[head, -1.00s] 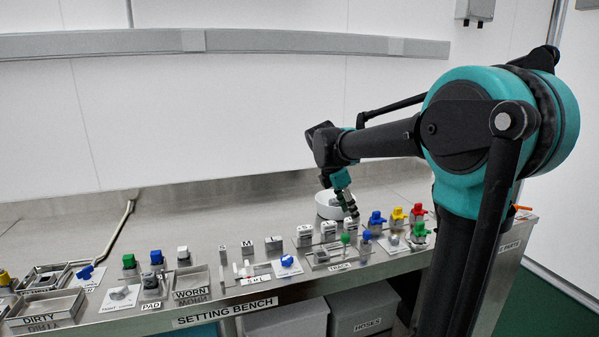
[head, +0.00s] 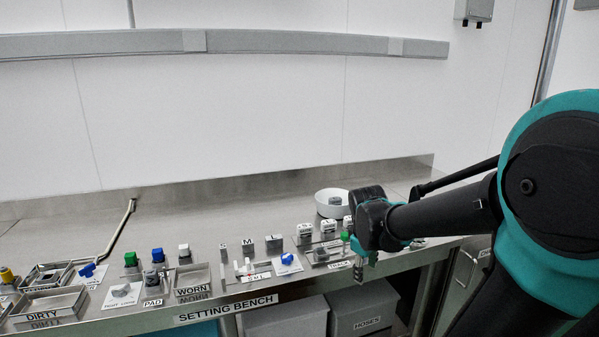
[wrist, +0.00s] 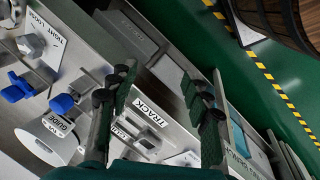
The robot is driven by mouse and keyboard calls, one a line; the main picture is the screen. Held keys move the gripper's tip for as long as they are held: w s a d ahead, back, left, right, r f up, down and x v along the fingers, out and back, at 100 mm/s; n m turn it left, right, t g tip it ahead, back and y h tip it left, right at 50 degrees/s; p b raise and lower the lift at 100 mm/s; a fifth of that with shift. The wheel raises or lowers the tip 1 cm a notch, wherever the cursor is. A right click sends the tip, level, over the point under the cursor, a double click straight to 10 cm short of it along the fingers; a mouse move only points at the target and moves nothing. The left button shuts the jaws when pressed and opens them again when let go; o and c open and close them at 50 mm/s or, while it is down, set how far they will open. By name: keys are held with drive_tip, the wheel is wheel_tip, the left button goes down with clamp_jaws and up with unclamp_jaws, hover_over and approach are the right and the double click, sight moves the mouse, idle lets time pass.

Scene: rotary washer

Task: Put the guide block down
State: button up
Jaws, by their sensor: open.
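My gripper (head: 361,268) hangs over the front edge of the bench, near the TRACK label. In the wrist view its two fingers (wrist: 158,84) are spread apart with nothing between them. I cannot tell for sure which piece is the guide block. In the wrist view a GUIDE label (wrist: 60,127) shows at the lower left, outside the fingers. The track tray (head: 318,260) lies just left of my gripper in the head view, partly hidden. Grey blocks with white tops (head: 305,234) stand behind it. A white bowl (head: 333,212) holding a grey piece stands farther back.
Grey bins (head: 361,312) sit below the bench. The back of the bench is mostly clear.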

drive_tip(key=s+f+m+t+y, duration=0.1)
drive_tip(key=s+f+m, duration=0.7)
drive_tip(key=s+m, duration=0.1)
drive_tip(key=shift+s+d+y, duration=0.15)
drive_tip(key=shift+s+y, duration=0.15)
drive_tip(key=shift+s, duration=0.15)
